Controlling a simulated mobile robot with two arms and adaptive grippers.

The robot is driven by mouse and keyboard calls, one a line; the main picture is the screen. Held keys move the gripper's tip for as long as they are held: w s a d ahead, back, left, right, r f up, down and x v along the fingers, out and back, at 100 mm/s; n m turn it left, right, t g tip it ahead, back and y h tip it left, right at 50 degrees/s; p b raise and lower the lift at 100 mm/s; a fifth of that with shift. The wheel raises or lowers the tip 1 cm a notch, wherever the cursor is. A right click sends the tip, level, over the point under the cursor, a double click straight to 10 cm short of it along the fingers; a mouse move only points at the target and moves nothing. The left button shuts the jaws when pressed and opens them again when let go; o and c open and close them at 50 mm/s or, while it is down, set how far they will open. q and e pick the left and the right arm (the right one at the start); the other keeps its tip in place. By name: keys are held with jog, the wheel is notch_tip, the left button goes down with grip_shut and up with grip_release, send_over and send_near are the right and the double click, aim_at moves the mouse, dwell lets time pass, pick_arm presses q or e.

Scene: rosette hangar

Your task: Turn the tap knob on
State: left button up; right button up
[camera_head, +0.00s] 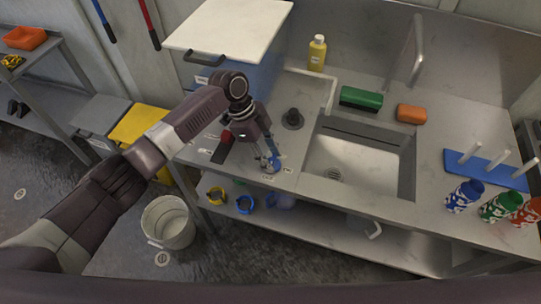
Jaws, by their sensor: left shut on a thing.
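My left arm reaches in from the left, and my left gripper (267,161) points down at the counter's front edge, left of the sink (358,162). Its fingers are shut on a small blue knob (275,165), which they partly hide. I cannot tell the knob's turned angle. A red part (227,137) shows just left of the gripper, partly hidden by it. A bent metal spout (416,62) rises behind the sink. I see no water in the basin. My right gripper is not in view.
A black round fitting (293,119) stands behind the gripper. A blue box with a white lid (232,28) is at the back left. A yellow bottle (317,53), green block (361,98) and orange sponge (411,114) stand behind the sink. Several bottles and a blue peg rack (478,172) are at right.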

pick_arm(q)
jog(key=shift+r+n+t+p, duration=0.25)
jog(key=shift+n+p, duration=0.35)
jog(key=shift+p, duration=0.3)
jog(key=n+t+p, duration=0.1)
jog(key=n+p, duration=0.3)
jog(key=shift+s+t, duration=0.2)
jog(key=shift+t, duration=0.15)
jog(key=shift+n+t+p, duration=0.3)
jog(key=shift+n+p, duration=0.65)
jog(key=shift+n, duration=0.15)
jog(key=shift+f+n+t+p, duration=0.15)
jog(key=shift+n+t+p, duration=0.15)
jog(key=shift+n, duration=0.5)
jog(key=shift+d+n+t+y, duration=0.1)
jog(key=shift+n+t+y, duration=0.3)
jog(key=shift+n, duration=0.6)
jog(key=n+t, duration=0.1)
jog(key=n, duration=0.2)
jog(key=shift+s+d+y, duration=0.1)
jog(key=shift+y, duration=0.3)
jog(key=shift+n+t+y, duration=0.3)
jog(key=shift+n+y, duration=0.4)
jog(key=shift+n, duration=1.2)
